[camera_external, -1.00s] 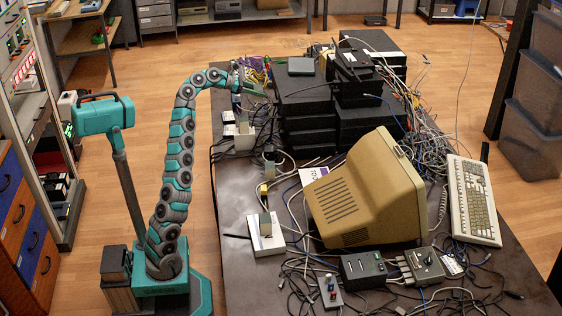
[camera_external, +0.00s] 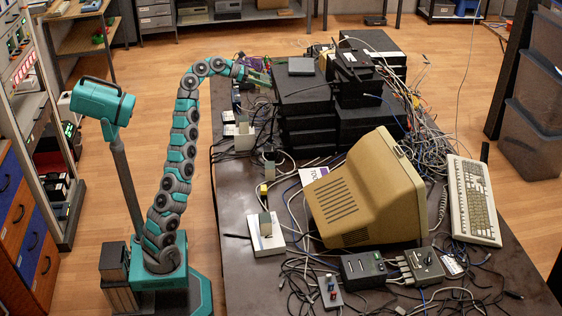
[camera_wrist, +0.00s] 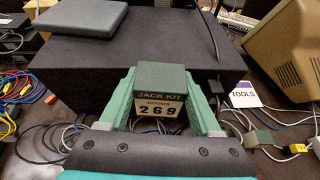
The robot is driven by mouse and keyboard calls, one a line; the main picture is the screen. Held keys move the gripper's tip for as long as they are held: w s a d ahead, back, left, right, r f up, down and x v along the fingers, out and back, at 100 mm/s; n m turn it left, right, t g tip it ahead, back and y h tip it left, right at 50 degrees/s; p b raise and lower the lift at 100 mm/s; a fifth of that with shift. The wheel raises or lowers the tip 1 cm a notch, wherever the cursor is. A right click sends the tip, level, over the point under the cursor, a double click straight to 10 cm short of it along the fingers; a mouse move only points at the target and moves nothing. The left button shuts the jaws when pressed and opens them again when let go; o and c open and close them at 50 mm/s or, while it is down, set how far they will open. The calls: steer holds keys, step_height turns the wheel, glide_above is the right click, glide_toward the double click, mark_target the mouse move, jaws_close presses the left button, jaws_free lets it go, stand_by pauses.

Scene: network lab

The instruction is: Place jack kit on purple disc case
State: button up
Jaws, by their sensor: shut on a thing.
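My gripper (camera_wrist: 162,100) has its green fingers shut on the jack kit (camera_wrist: 160,84), a small dark box with a white label reading "JACK KIT ROOMS 269". In the external view my gripper (camera_external: 262,78) is at the far left part of the table, beside the stack of black boxes; the kit is too small there to tell. A white case with a purple corner marked "TOOLS" (camera_wrist: 243,92) lies flat on the table, right of my gripper in the wrist view. It also shows in the external view (camera_external: 313,175), partly hidden by the beige monitor. It looks like the purple disc case.
A stack of black boxes (camera_external: 305,105) stands just beyond my gripper, with a grey flat box (camera_wrist: 82,15) on top. The beige monitor (camera_external: 365,195) stands right beside the white and purple case. Loose cables (camera_wrist: 40,140) and small adapters lie around.

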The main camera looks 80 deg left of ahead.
steer(key=w+d+r+p, duration=0.2)
steer(key=d+r, duration=0.2)
steer(key=d, duration=0.2)
steer(key=m+g+h+b, duration=0.2)
steer(key=m+g+h, duration=0.2)
steer(key=m+h, duration=0.4)
glide_above(316, 177)
step_height(316, 177, down, 21)
steer(key=shift+r, duration=0.15)
steer(key=shift+a+f+b, duration=0.1)
steer(key=shift+f+b, duration=0.2)
steer(key=shift+f, duration=1.95)
steer(key=shift+f, duration=0.1)
steer(key=o, duration=1.5)
steer(key=shift+c, duration=0.2)
